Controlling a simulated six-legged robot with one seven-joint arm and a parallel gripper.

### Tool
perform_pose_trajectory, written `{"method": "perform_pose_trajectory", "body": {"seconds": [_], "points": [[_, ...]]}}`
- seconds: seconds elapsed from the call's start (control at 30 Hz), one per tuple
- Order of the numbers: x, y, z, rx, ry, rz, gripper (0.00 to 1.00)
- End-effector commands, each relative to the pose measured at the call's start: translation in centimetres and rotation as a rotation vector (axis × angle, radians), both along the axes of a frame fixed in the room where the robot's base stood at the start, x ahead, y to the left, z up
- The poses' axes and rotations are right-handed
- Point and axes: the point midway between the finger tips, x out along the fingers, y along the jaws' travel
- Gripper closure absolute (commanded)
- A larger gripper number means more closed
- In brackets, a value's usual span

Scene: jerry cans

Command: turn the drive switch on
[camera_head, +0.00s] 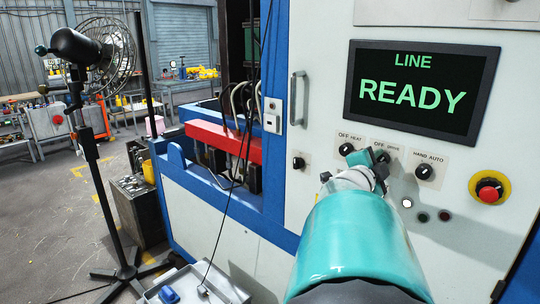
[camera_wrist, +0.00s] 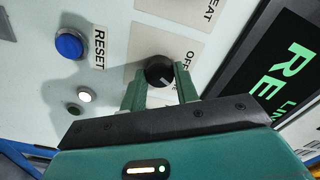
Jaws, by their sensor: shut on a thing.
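The drive switch is a small black round knob with a pale pointer line (camera_wrist: 159,72), on a white plate lettered OFF, the rest of the word partly covered. In the wrist view it sits between the two green fingers of my gripper (camera_wrist: 160,90), which are closed on its sides. In the head view my gripper (camera_head: 366,163) meets the panel at the middle knob, between the heat switch (camera_head: 346,149) and the hand/auto switch (camera_head: 425,171). My fingers and arm hide most of the drive knob there.
The screen (camera_head: 420,90) above reads LINE READY. A blue reset button (camera_wrist: 69,45) and a lit white lamp (camera_wrist: 84,96) lie below the drive switch. A red emergency button (camera_head: 488,191) is at the right. A handle (camera_head: 298,98) stands out at the left. A fan (camera_head: 95,50) stands away left.

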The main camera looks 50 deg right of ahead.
Motion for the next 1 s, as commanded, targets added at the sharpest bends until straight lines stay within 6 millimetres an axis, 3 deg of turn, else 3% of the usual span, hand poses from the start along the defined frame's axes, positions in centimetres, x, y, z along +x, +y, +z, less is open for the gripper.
{"method": "perform_pose_trajectory", "body": {"seconds": [0.67, 0.7, 0.77, 0.8, 1.0], "points": [[0.02, 0.00, -0.05, -0.005, -0.073, 0.000, 0.92], [0.02, 0.00, -0.05, -0.005, -0.073, 0.000, 0.64], [0.02, 0.00, -0.05, -0.005, -0.073, 0.000, 0.52], [0.01, 0.00, -0.04, -0.005, -0.073, 0.000, 0.48], [0.01, 0.00, -0.03, -0.006, -0.072, 0.001, 0.48]]}}
